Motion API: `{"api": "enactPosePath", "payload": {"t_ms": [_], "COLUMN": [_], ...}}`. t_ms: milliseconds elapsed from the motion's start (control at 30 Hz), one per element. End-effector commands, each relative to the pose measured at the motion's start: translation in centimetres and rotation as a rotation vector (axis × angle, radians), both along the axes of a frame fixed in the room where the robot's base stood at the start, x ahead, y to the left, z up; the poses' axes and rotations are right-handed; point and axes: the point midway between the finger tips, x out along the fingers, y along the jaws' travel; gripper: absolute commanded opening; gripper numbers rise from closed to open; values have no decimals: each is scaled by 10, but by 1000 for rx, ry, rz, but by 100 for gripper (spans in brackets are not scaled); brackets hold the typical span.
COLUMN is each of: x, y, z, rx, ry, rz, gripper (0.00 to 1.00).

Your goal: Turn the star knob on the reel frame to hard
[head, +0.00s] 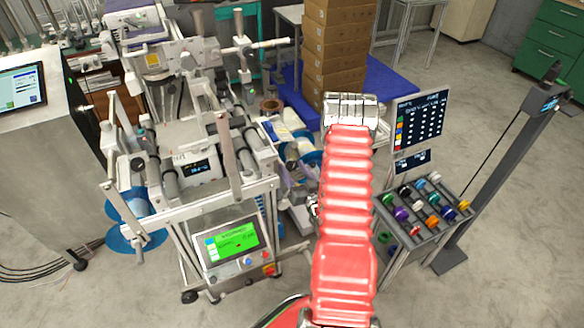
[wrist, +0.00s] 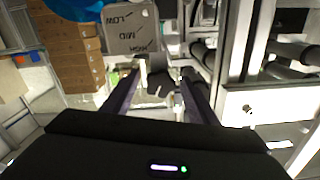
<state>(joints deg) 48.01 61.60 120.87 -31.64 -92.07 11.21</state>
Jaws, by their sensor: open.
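My gripper (wrist: 161,73) is open, with one finger on each side of the knob. I cannot tell whether either finger touches it. In the head view my red arm reaches away toward the reel frame (head: 222,203); the knob and the fingers cannot be made out there.
Stacked brown boxes (head: 335,55) stand on a blue pallet (head: 385,88) beyond my arm. A green-screen panel (head: 234,241) is at the frame's front. Open floor lies at the far right.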

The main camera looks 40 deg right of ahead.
Motion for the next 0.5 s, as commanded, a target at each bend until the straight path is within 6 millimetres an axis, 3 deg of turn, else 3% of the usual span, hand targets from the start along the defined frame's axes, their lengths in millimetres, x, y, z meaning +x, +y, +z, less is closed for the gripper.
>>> {"api": "enactPosePath", "payload": {"t_ms": [500], "x": [-85], "y": [23], "z": [-1], "rx": [2], "ry": [2], "rz": [-5], "gripper": [53]}}
